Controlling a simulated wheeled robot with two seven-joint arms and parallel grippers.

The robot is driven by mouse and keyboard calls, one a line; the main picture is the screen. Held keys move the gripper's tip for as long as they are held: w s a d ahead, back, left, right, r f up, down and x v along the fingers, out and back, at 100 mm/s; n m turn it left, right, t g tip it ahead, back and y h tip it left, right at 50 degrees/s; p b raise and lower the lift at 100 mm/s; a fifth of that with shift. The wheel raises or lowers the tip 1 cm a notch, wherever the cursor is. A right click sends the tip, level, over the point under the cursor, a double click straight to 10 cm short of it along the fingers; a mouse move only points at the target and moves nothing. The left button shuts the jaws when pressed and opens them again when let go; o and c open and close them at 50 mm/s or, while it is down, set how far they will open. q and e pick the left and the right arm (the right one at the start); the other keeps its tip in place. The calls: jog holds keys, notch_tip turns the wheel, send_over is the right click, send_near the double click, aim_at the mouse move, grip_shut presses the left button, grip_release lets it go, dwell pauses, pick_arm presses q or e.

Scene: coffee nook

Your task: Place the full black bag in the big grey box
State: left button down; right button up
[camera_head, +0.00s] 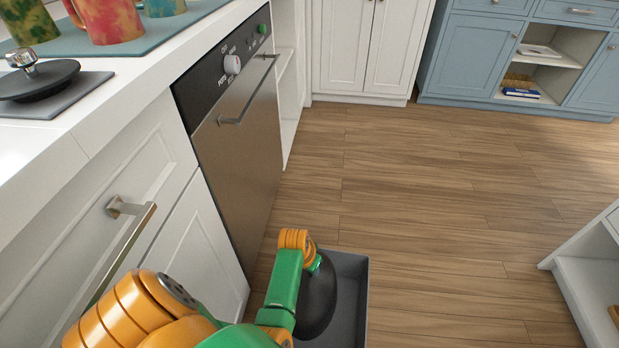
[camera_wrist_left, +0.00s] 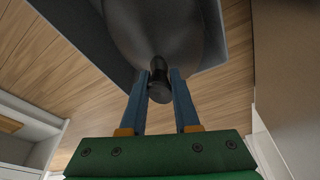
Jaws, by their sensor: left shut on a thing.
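The black bag (camera_head: 318,298) is dark and rounded, with a narrow knotted neck. My left gripper (camera_wrist_left: 160,85) is shut on this neck; in the wrist view the bag (camera_wrist_left: 165,35) bulges out beyond the fingers. The big grey box (camera_head: 353,275) stands on the floor beside the dishwasher, partly hidden by my left arm and the bag. Its wall also shows in the wrist view (camera_wrist_left: 85,35). The bag is over or inside the box opening; I cannot tell whether it touches the bottom. My right gripper is not in view.
The dishwasher (camera_head: 235,150) and white drawers with a protruding handle (camera_head: 130,245) stand close on the left. A white shelf unit (camera_head: 590,280) is at the right. The wooden floor (camera_head: 440,210) between is clear. Blue cabinets (camera_head: 465,55) stand at the back.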

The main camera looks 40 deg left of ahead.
aim_at(309, 275)
pick_arm(q)
notch_tip(309, 275, down, 4)
jog(key=shift+r+b, duration=0.1)
jog(key=shift+b, duration=0.95)
jog(key=shift+f, duration=0.35)
jog(key=shift+r, duration=0.1)
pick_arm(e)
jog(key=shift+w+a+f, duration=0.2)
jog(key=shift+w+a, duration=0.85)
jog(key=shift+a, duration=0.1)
pick_arm(q)
jog(key=c, duration=0.6)
grip_release()
jog(key=shift+c, duration=0.2)
